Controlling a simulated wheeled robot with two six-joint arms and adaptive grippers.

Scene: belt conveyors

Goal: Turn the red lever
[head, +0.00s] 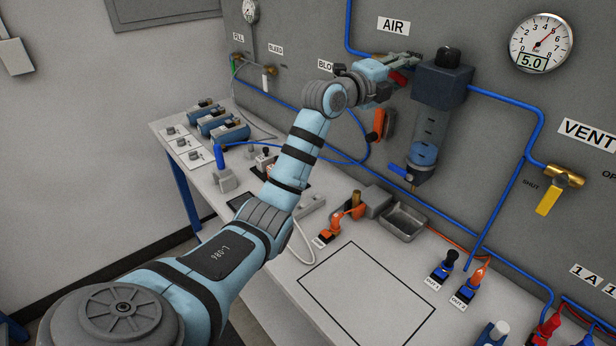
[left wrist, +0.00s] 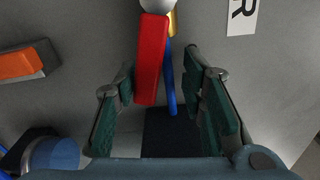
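The red lever (head: 398,77) is on the grey wall panel below the AIR sign, just left of the dark filter unit. It is mostly hidden by my left gripper (head: 396,63) in the head view. In the left wrist view the red lever (left wrist: 151,60) hangs down from a round pale knob, with a blue pipe behind it. The fingers of my left gripper (left wrist: 162,75) are open, one on each side of the lever. The lever is nearer the left-hand finger; I cannot tell whether they touch. My right gripper is not in view.
The dark filter unit (head: 441,80) with a clear bowl juts from the panel close right of the gripper. An orange block (head: 384,124) is on the panel below. A yellow VENT handle (head: 549,195) is further right. The bench (head: 300,262) below holds sockets and a metal tray (head: 403,222).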

